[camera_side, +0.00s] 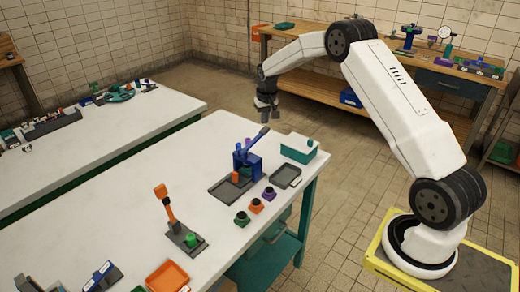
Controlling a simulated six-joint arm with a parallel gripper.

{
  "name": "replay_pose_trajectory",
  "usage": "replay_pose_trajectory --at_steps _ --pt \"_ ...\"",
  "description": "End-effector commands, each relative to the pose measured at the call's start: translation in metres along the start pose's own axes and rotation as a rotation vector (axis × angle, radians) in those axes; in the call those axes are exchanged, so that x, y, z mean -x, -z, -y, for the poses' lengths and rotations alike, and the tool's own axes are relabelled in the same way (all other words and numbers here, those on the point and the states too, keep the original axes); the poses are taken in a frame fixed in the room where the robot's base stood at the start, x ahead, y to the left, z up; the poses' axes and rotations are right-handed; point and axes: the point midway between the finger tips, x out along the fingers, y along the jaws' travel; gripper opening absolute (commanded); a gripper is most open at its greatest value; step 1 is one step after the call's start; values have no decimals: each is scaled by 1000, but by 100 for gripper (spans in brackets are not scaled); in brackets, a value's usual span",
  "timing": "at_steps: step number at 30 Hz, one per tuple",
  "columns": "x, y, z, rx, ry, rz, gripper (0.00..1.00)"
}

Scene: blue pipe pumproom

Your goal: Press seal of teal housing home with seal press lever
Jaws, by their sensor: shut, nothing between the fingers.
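A blue lever press (252,162) stands upright near the right end of the white table, its dark lever raised up and to the right. A small orange-red piece (235,178) is at its front. A second device has an orange upright lever (165,203) and a green cylinder (190,240) on a grey base. I cannot tell which is the seal press. A green housing-like piece (242,219) sits near the table's right edge and may be the teal housing; its seal is too small to tell. My gripper (267,117) is shut and empty, pointing down, behind and above the press.
Orange (256,207) and purple (269,194) pieces sit in a row with the green one. A dark tray (286,177) and a teal box with a pale top (299,149) are at the right. An orange bin (167,277) is at the front. The table's left middle is clear.

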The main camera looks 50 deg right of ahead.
Motion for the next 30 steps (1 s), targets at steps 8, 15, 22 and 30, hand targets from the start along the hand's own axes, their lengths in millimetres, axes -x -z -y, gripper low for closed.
replay_pose_trajectory --at_steps 8,15,22,30 --pt "-3 0 0 0 0 0 0" --pt "-9 -1 0 0 0 0 0" --pt "-15 -2 0 0 0 1 0" --pt "-21 -3 0 0 0 0 0"
